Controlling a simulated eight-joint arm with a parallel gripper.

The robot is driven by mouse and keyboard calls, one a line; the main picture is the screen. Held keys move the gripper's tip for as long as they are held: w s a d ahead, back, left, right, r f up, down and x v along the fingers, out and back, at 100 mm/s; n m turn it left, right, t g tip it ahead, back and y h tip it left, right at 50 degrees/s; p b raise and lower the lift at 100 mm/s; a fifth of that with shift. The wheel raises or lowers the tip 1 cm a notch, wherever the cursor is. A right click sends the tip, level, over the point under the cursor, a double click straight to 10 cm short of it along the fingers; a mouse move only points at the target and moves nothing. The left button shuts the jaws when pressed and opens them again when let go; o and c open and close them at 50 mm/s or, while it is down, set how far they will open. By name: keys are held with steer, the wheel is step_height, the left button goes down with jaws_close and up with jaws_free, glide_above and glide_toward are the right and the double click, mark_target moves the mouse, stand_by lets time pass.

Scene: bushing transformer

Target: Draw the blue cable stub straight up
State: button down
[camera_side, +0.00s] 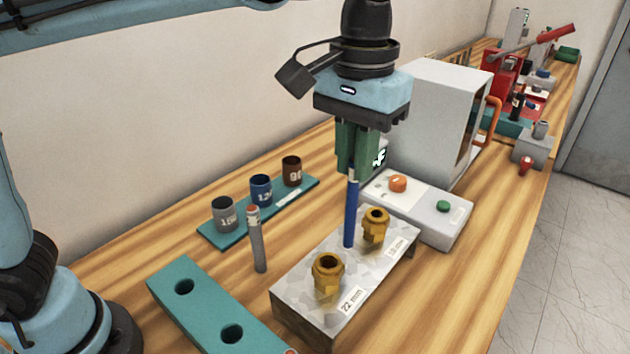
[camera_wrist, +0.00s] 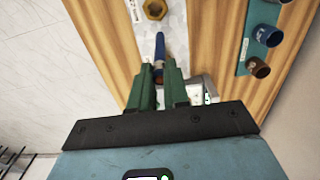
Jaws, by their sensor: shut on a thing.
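The blue cable stub (camera_side: 351,212) hangs upright from my gripper (camera_side: 355,170), whose green fingers are shut on its upper end. In the wrist view, the stub (camera_wrist: 159,48) runs out from between the fingertips (camera_wrist: 166,68). Its lower end shows in the side view beside the rear brass gland (camera_side: 375,226), over the grey metal block (camera_side: 345,268). I cannot tell whether that end touches the block or hangs above it. The front brass gland (camera_side: 328,272) stands on the block, and one gland (camera_wrist: 155,9) shows at the wrist view's top edge.
A grey stub (camera_side: 257,240) stands left of the block. A teal plate with two holes (camera_side: 205,306) lies front left. A teal rack (camera_side: 235,226) holds grey, blue and brown cups. A control box (camera_side: 428,215) and a white cabinet (camera_side: 432,115) stand close behind and right.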

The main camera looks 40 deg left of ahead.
steer(key=s+r, duration=0.2)
steer(key=s, duration=0.7)
steer(key=shift+s, duration=0.35)
